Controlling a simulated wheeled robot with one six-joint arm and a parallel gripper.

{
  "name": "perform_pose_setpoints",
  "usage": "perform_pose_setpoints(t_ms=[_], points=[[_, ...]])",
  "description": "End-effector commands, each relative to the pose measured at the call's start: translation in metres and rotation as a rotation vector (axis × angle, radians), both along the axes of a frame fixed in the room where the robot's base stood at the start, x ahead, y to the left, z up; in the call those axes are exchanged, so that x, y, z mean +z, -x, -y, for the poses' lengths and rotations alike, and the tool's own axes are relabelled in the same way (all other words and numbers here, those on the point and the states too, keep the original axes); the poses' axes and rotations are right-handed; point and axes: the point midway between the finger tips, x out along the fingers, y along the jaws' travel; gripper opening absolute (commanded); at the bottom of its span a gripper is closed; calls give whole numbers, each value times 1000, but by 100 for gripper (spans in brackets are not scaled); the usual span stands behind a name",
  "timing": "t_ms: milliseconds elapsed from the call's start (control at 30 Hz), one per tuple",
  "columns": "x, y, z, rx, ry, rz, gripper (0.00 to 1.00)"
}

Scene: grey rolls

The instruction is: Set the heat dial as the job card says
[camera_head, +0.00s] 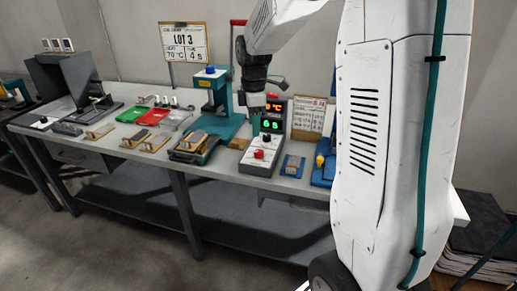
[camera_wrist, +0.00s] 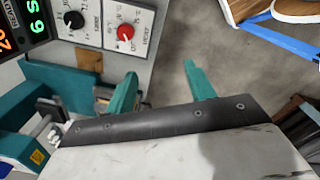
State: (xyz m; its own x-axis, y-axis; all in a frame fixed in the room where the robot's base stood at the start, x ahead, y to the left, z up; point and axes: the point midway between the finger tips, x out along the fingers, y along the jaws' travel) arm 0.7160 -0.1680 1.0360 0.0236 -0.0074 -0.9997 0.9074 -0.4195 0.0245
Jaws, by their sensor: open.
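The job card (camera_head: 185,42) on the back wall side reads LOT 3, 70 °C, 4 s. The control box (camera_head: 246,166) stands near the table's front edge, with a red dial (camera_head: 259,154) and a black dial (camera_head: 265,139). Both dials show in the wrist view, red (camera_wrist: 125,32) and black (camera_wrist: 75,20); I cannot read which is heat. The display (camera_head: 272,116) shows a green 6 s and an orange temperature, partly hidden by my gripper. My gripper (camera_wrist: 160,88) is open and empty, its teal fingers apart from both dials.
A teal press (camera_head: 225,105) stands left of the control box. Several trays and tools, including a green tray (camera_head: 132,113) and a red tray (camera_head: 154,116), lie farther left. A second card (camera_head: 309,115) stands behind.

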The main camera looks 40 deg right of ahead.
Motion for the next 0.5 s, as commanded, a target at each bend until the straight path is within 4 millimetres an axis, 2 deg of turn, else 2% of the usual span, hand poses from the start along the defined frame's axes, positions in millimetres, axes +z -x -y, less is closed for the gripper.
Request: perform_pose_setpoints(t_ms=[33,200,333,500], points=[[-18,-15,15,56,-1,-11,54],[-57,-46,46,230,-3,-23,54],[-72,-56,58,294,-4,-25,54],[-90,-58,60,313,-5,-26,54]])
